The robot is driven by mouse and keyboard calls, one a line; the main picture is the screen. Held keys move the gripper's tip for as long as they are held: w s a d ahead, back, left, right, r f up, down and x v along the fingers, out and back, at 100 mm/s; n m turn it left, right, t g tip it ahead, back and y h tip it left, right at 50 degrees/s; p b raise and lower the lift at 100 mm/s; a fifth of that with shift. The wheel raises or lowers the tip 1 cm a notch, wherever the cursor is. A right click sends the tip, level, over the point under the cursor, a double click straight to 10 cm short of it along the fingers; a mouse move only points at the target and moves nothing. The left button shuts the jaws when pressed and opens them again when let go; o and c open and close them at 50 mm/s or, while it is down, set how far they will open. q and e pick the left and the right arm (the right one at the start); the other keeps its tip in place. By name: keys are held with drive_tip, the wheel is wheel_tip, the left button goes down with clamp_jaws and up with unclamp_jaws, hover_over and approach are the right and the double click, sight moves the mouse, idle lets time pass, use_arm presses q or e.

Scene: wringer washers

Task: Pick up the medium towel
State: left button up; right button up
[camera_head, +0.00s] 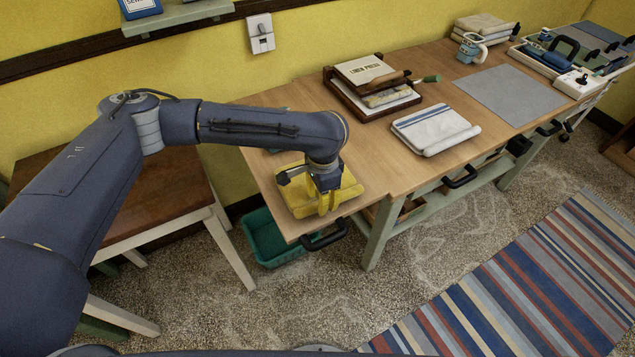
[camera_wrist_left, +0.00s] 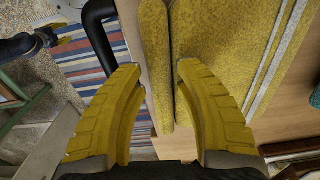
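A yellow towel (camera_head: 300,200) lies folded at the left end of the wooden table; the wrist view shows its rolled edge (camera_wrist_left: 156,50) and pale stripes. A white towel with blue stripes (camera_head: 434,128) lies folded near the table's middle. I cannot tell which one the task calls medium. My left gripper (camera_head: 328,205) points down at the front edge of the yellow towel and covers part of it. In the wrist view its yellow fingers (camera_wrist_left: 160,70) stand apart, with the rolled edge in line with the gap. I see no grip on it.
A linen press (camera_head: 372,85) stands behind the striped towel. A grey mat (camera_head: 510,93) lies farther right, with folded towels (camera_head: 483,28) behind it. Black handles (camera_head: 460,178) stick out from the table's front. A green basket (camera_head: 268,240) is on the floor below.

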use_arm(q)
drive_tip(key=shift+f, duration=0.5)
clamp_jaws()
drive_tip(key=shift+r, duration=0.15)
